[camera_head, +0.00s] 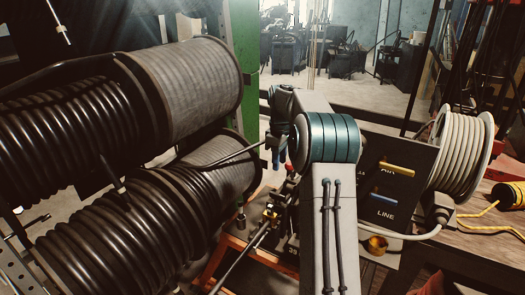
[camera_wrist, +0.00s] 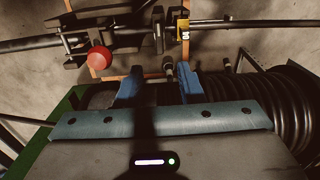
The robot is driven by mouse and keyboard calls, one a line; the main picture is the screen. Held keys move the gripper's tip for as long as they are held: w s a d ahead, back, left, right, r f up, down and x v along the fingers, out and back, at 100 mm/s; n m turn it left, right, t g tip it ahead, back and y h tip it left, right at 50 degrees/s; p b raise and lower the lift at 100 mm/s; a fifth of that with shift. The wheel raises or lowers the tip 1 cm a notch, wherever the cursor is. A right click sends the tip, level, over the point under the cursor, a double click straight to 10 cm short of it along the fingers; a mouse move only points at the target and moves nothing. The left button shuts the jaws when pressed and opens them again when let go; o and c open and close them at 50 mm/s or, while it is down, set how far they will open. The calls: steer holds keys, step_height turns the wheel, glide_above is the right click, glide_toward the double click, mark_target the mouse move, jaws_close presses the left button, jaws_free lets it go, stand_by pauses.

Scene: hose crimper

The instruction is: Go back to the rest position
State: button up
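My gripper (camera_head: 278,158) hangs at the middle of the head view, to the right of the big hose reels, with its fingers pointing down. In the wrist view its two blue fingers (camera_wrist: 160,88) stand apart with a gap between them, and I see nothing held in it. The crimper (camera_head: 272,215) is below, partly hidden by my arm. In the wrist view a red round knob (camera_wrist: 100,57) and a yellow part (camera_wrist: 183,26) show on the bench gear beyond the fingertips.
Large reels of black hose (camera_head: 120,220) fill the left, close to my gripper. A dark panel (camera_head: 398,180) with yellow and blue handles stands right of my arm. A pale hose reel (camera_head: 462,150) sits on a wooden bench (camera_head: 480,245) at the right. A green post (camera_head: 244,60) stands behind.

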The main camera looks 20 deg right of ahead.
steer(key=s+a+r+m+t, duration=0.1)
steer(key=s+a+r+m, duration=0.35)
steer(key=s+a, duration=0.8)
steer(key=s+a+f+m+t, duration=0.1)
steer(key=s+a, duration=0.2)
steer(key=s, duration=0.7)
steer(key=s+a+f+m, duration=0.2)
steer(key=s+a, duration=0.1)
steer(key=s, duration=0.8)
steer(key=shift+s+f+t, duration=0.2)
steer(key=shift+f+t, duration=0.1)
steer(key=shift+t, duration=0.1)
steer(key=shift+a+m, duration=0.15)
steer(key=shift+m, duration=0.1)
